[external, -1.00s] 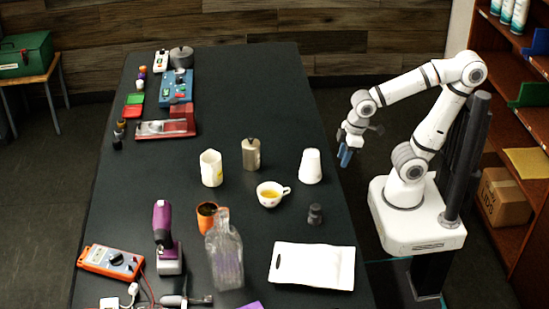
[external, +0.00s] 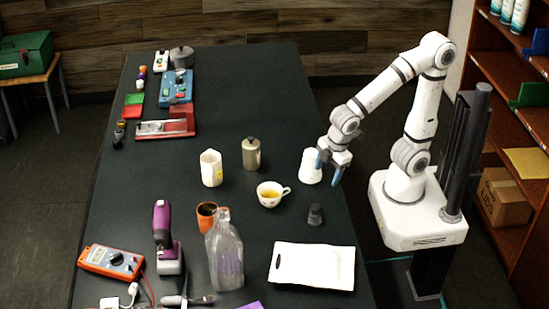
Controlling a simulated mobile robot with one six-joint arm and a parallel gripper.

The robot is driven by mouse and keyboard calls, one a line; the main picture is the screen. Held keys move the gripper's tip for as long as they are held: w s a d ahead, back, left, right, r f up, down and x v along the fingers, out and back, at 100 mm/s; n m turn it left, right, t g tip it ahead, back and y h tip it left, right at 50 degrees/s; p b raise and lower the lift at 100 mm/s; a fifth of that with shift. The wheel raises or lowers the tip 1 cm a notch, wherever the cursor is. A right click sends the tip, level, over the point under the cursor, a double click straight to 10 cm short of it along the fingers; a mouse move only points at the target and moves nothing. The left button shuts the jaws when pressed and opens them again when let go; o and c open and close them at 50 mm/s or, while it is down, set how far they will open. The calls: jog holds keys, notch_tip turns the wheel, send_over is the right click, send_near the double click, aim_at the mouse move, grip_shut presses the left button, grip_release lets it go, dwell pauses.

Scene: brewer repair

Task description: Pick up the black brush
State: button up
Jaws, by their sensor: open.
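A small black object (external: 315,214), with a knob-like top and wider base, stands upright on the dark table (external: 230,115), near its right edge. It looks like the black brush, though it is too small to be certain. My gripper (external: 329,171) is open and empty, its two blue fingers apart and pointing down. It is in the air over the table's right edge, above and behind the black object in the picture. Its fingers partly overlap the right side of a white cup-like object (external: 311,167); I cannot tell the gap between them.
A white cup of yellow liquid (external: 270,194) stands left of the black object, and a white tray (external: 312,267) lies in front. A metal canister (external: 251,154), glass bottle (external: 224,258) and orange cup (external: 206,216) stand further left. Bare table surrounds the black object closely.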

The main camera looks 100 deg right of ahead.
aim_at(318, 207)
jog(key=w+a+n, duration=0.1)
jog(key=a, duration=0.2)
jog(key=w+a+f+n+p, duration=0.1)
jog(key=a+n, duration=0.1)
jog(key=w+a+n, duration=0.1)
jog(key=a, duration=0.2)
jog(key=shift+a+f+h, duration=0.15)
jog(key=shift+a+h, duration=0.15)
jog(key=shift+f+n, duration=0.3)
jog(key=shift+x, duration=0.9)
jog(key=x, duration=0.2)
jog(key=p+x, duration=0.1)
jog(key=x, duration=0.2)
jog(key=shift+w+a+f, duration=0.1)
jog(key=shift+a+f, duration=0.1)
jog(key=shift+c, duration=0.5)
jog(key=c, duration=1)
